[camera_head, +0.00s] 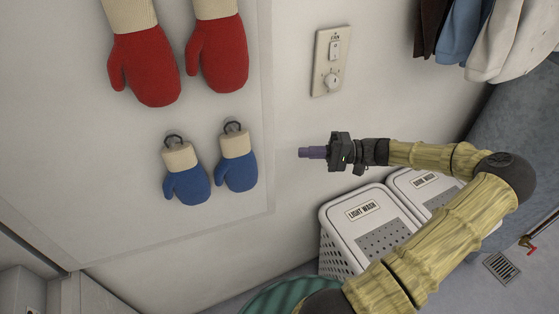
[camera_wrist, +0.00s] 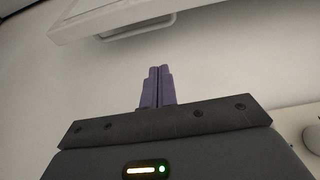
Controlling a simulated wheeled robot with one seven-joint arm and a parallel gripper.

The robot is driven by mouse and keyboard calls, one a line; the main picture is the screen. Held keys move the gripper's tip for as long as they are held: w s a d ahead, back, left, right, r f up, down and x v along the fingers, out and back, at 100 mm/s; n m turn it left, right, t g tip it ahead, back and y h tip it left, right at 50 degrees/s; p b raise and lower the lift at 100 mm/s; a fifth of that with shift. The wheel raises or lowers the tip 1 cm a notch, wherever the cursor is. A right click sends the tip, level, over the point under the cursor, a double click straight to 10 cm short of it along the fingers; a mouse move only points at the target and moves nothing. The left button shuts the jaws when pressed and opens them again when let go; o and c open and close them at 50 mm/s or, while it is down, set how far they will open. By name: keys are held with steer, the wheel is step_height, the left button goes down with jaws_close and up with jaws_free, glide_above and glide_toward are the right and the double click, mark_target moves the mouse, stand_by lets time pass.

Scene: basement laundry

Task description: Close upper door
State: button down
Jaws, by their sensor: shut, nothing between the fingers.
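My gripper (camera_head: 304,153) is in the middle of the head view, its purple fingers pointing left in front of the pale wall. In the wrist view the two fingers (camera_wrist: 157,72) are together with nothing between them. A white panel with a raised edge (camera_wrist: 68,24) crosses the top of the wrist view, and a white bar handle (camera_wrist: 136,28) shows at its lower side. The fingertips are apart from the handle. I cannot tell whether this panel is the upper door, or how far open it stands. No door is clearly recognisable in the head view.
Red mittens (camera_head: 145,68) and blue mittens (camera_head: 187,186) hang on a pale panel at left. A switch plate (camera_head: 331,60) is on the wall above my gripper. A laundry hamper (camera_head: 365,215) stands below. Clothes (camera_head: 515,40) hang at upper right. A floor drain (camera_head: 502,267) shows at right.

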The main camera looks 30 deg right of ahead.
steer(key=p+x, duration=0.2)
steer(key=x, duration=0.8)
steer(key=s, duration=0.4)
steer(key=shift+a, duration=0.25)
